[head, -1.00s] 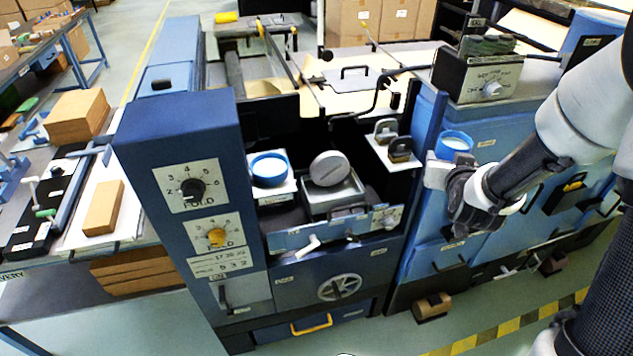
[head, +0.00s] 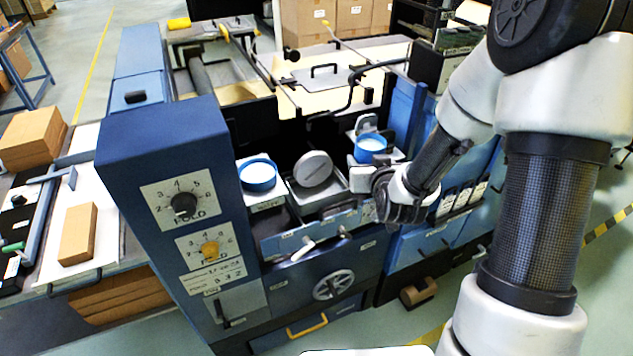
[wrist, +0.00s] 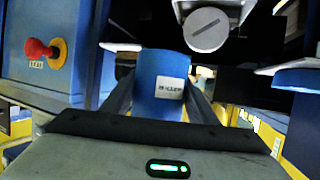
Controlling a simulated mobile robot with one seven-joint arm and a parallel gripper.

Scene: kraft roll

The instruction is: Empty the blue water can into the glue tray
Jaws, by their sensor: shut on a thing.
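My gripper (head: 364,169) is shut on a blue can (head: 371,147). The can is upright, with pale contents showing at its open top in the head view. In the wrist view the blue can (wrist: 162,80) sits between the fingers, with a white label on its side. The glue tray (head: 322,199) is an open metal tray with a round grey slotted roller end (head: 313,167) over it. The held can is just right of the tray and apart from it. A second blue can (head: 257,176) stands on a white ledge left of the tray.
A blue cabinet (head: 185,215) with fold dials rises at the left. A white-handled lever (head: 302,250) and a handwheel (head: 333,286) are on the front below the tray. A metal clip-like part (head: 366,123) stands behind the held can.

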